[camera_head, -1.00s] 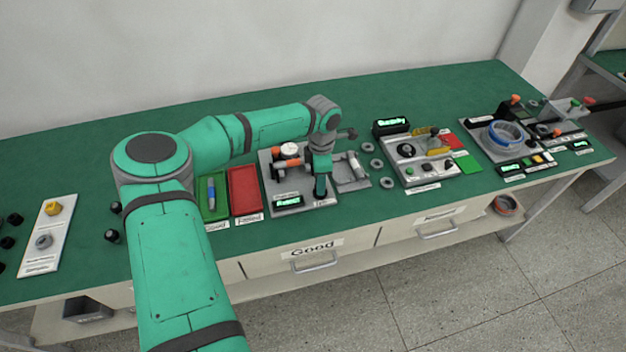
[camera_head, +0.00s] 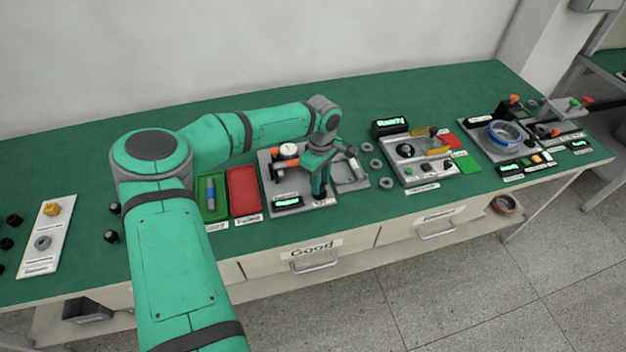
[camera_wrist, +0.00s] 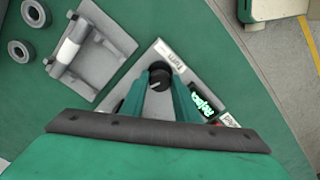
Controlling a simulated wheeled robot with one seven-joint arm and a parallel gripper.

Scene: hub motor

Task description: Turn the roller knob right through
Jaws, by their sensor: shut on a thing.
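The roller knob (camera_wrist: 161,76) is a small black round knob with a pale line on its top, on a grey panel beside a label reading "Turn". In the wrist view it sits between the green fingertips of my gripper (camera_wrist: 160,86), which is shut on it. In the head view my gripper (camera_head: 319,194) points down at the front right of the grey roller station (camera_head: 328,199), and the knob is hidden there. A small display (camera_wrist: 200,101) beside the knob glows green and seems to read "Rotate"; it also shows in the head view (camera_head: 288,201).
A white dial gauge (camera_head: 289,149) stands behind my gripper. A grey roller fixture (camera_wrist: 71,49) is beside the station. A red tray (camera_head: 243,190) and a green tray (camera_head: 213,207) lie to the left. Loose rings (camera_head: 376,163) and another test station (camera_head: 405,151) are to the right.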

